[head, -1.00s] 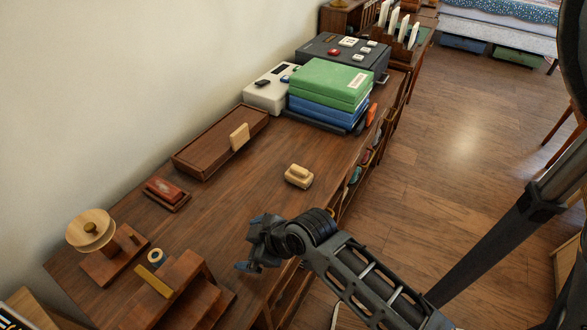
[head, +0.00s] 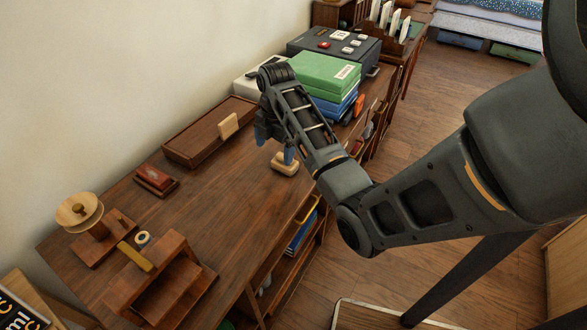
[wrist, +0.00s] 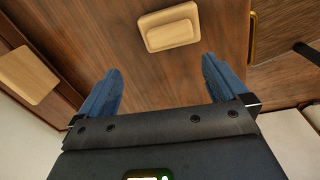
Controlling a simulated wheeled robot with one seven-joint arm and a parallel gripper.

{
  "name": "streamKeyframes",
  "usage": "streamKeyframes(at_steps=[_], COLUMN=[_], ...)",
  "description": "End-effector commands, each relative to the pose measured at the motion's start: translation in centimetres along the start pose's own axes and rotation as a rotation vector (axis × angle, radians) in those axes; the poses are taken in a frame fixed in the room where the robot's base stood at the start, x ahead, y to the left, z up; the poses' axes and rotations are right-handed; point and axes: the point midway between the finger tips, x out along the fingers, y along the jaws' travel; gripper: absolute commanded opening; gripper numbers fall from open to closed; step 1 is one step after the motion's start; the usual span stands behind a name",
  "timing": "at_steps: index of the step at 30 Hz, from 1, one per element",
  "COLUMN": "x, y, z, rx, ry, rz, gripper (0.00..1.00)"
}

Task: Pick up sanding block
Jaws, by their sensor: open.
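The sanding block is most likely the pale wooden block with a raised grip (head: 285,165) on the dresser top, right of the long brown box. In the wrist view the same block (wrist: 168,28) lies ahead of the fingers, near the top edge, between their lines and apart from them. My gripper (head: 273,150) is above the dresser, by the block, with its blue fingers pointing down. In the wrist view my gripper (wrist: 160,85) is open and empty. In the head view the block is partly covered by a finger.
A long brown box (head: 205,133) with a pale wooden piece (head: 228,126) lies behind. A red block on a tray (head: 155,180) and a wooden spool stand (head: 80,212) are at left. The middle-left dresser top is clear.

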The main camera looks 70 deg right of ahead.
Motion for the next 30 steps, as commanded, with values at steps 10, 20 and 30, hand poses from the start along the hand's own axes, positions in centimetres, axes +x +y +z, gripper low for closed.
streamKeyframes(at_steps=[10, 20, 30], x=[-0.2, 3.5, 6.2], y=[-0.3, -0.8, -0.9], z=[3.0, 2.6, 2.6], rx=[-0.109, -0.108, -0.107], ry=[-0.017, -0.016, -0.018], rz=[-0.081, -0.08, -0.075], gripper=[1.0, 1.0, 1.0])
